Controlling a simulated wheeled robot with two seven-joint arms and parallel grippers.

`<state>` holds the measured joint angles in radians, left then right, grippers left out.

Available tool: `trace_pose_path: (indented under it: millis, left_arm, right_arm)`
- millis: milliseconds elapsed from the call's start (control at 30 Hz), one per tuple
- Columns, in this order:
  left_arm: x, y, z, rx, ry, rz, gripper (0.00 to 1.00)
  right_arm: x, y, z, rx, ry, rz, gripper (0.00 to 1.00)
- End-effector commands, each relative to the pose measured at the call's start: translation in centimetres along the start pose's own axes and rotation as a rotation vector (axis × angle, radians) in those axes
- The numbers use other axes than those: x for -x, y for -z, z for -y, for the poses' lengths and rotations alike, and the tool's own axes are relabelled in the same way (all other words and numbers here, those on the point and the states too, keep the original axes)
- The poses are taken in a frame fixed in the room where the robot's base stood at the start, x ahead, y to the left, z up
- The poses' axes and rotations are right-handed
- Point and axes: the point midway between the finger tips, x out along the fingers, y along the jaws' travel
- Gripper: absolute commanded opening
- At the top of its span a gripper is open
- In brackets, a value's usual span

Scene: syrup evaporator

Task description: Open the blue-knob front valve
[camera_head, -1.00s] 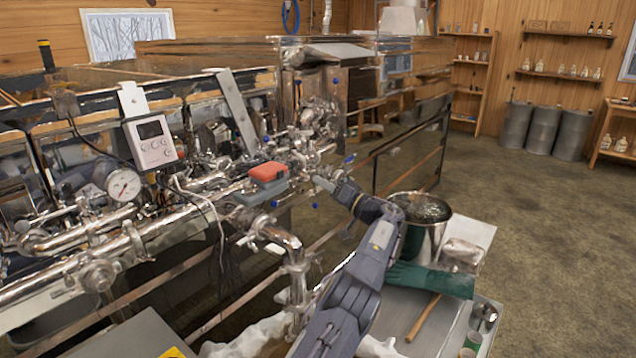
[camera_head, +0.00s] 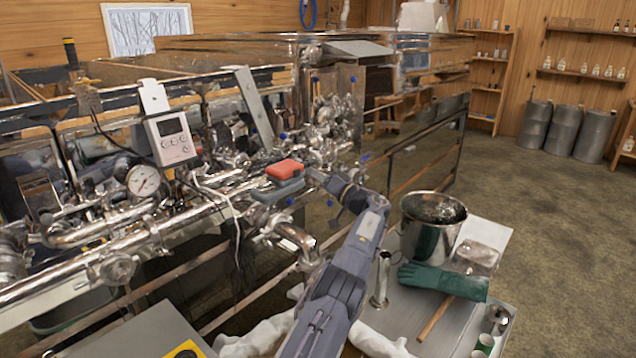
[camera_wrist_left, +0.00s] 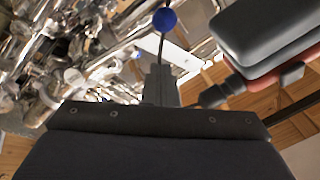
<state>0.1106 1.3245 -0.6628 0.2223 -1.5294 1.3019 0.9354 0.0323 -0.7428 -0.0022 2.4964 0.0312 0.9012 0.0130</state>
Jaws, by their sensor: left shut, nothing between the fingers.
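Several blue knobs sit on the shiny pipework in the head view, among them one near the red-and-grey box (camera_head: 283,135), one to its right (camera_head: 363,158) and one below (camera_head: 290,201). I cannot tell which one is the front valve's. My left gripper (camera_head: 315,176) is just right of the red-and-grey box (camera_head: 285,170), shut and empty. In the left wrist view a blue knob (camera_wrist_left: 165,19) on a thin dark stem shows just beyond the shut fingers (camera_wrist_left: 160,84). Contact cannot be told. My right gripper is out of view.
The red-and-grey box also fills the upper right of the wrist view (camera_wrist_left: 268,35). A pressure gauge (camera_head: 143,180) and white controller (camera_head: 170,137) are left on the pipes. A steel pot (camera_head: 430,240) and green glove (camera_head: 443,281) lie on a cart right of my arm.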

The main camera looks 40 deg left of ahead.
Motion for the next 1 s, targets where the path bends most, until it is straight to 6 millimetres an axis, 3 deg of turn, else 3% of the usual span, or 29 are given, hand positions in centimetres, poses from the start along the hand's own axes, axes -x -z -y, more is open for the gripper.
trace_pose_path:
  millis: [33, 100, 200, 767, 1000]
  left_arm:
    - [0.1, -0.9, -0.5, 0.001, -0.001, 0.001, 0.00]
    - [0.1, -1.1, -0.3, 0.001, -0.004, 0.001, 0.00]
    - [-0.3, -1.3, 0.0, -0.003, -0.003, 0.000, 0.00]
    - [-0.5, -2.4, 0.0, 0.001, -0.003, -0.001, 0.00]
    - [-0.4, -2.9, -0.4, 0.019, -0.004, 0.000, 0.00]
  right_arm:
    - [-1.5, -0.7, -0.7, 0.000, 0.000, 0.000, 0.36]
    - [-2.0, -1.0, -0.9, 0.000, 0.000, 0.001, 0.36]
    - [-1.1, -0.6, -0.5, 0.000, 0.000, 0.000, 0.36]
    - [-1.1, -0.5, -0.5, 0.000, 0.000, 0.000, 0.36]
    - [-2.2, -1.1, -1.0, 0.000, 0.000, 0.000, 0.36]
